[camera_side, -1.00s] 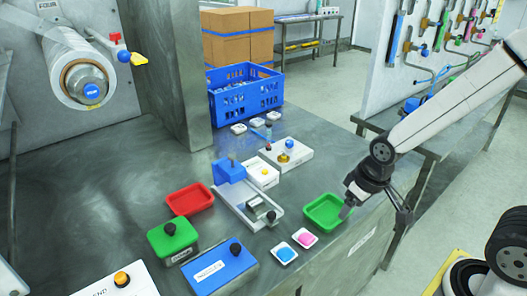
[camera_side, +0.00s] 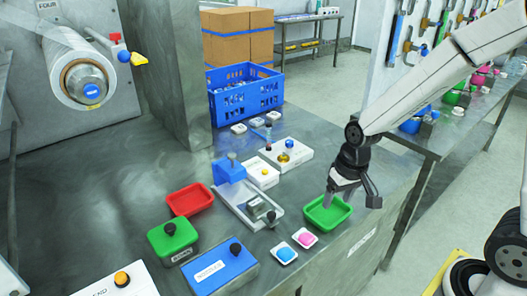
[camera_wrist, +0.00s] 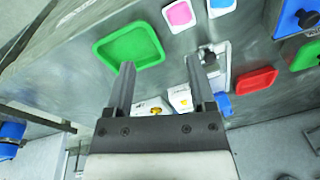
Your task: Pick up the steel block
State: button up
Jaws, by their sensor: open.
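The steel block (camera_side: 257,208) is a small grey metallic piece at the front end of a pale fixture (camera_side: 237,203) with a blue upright. In the wrist view the block (camera_wrist: 208,58) shows near the right finger's tip, partly hidden by it. My gripper (camera_side: 338,200) points down over the green tray, to the right of the block and apart from it. In the wrist view my gripper (camera_wrist: 161,65) has its fingers spread, with nothing held between them.
The green tray (camera_side: 314,222) lies beneath my gripper. A red tray (camera_side: 190,199), blue and pink dishes, a green button box (camera_side: 173,239) and a blue box (camera_side: 218,272) surround the fixture. A white stand (camera_side: 289,154) holds a small bottle.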

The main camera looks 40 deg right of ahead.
jog(key=w+f+m+g+y, duration=0.2)
jog(key=w+f+m+y, duration=0.3)
jog(key=w+m, duration=0.5)
jog(key=m+y, duration=0.4)
jog(key=y, duration=0.2)
send_near(257, 202)
jog(key=shift+s+a+f, duration=0.7)
jog(key=shift+s, duration=0.05)
jog(key=shift+w+d+f+m+t+y, duration=0.2)
jog(key=shift+w+m+y, duration=0.1)
jog(key=shift+y, duration=0.15)
jog(key=shift+w+d+f+m+t+y, duration=0.1)
jog(key=shift+w+f+m+t+y, duration=0.15)
jog(key=shift+y, duration=0.2)
jog(key=shift+r, duration=0.1)
jog(key=shift+x, duration=1.35)
jog(key=shift+x, duration=2.55)
